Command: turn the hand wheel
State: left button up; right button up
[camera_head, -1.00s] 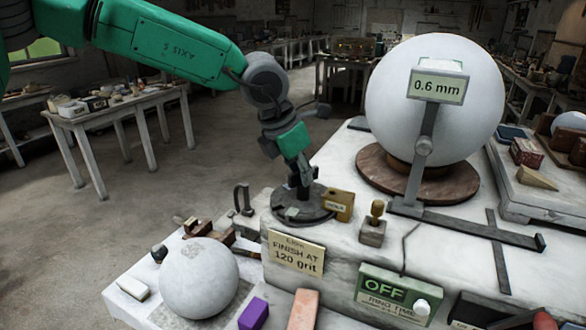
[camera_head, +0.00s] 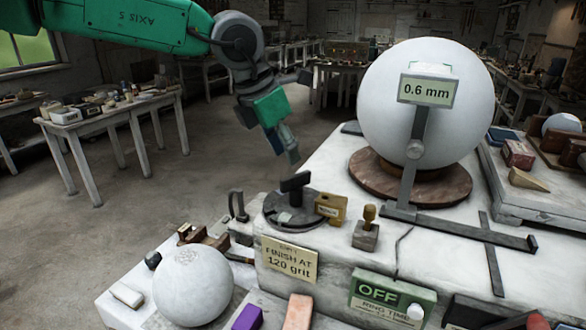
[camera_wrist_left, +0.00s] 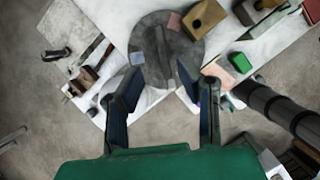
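The hand wheel (camera_head: 290,212) is a dark round disc with a raised bar across its top, on the left end of the white plaster block. It also shows in the left wrist view (camera_wrist_left: 160,28), ahead of the fingers. My left gripper (camera_head: 291,158) hangs above the wheel, apart from it. In the left wrist view its two fingers (camera_wrist_left: 168,95) are spread wide with nothing between them. My right gripper is in neither view.
A large white sphere (camera_head: 428,95) sits on a round wooden base (camera_head: 365,183) behind a gauge reading 0.6 mm (camera_head: 427,90). Close to the wheel stand a brass-coloured block (camera_head: 331,208) and a small stamp (camera_head: 367,230). A smaller sphere (camera_head: 193,288) lies at the front left.

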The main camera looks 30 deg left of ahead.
pick_arm(q)
jog(key=shift+v, duration=2.35)
jog(key=shift+w+d, duration=0.1)
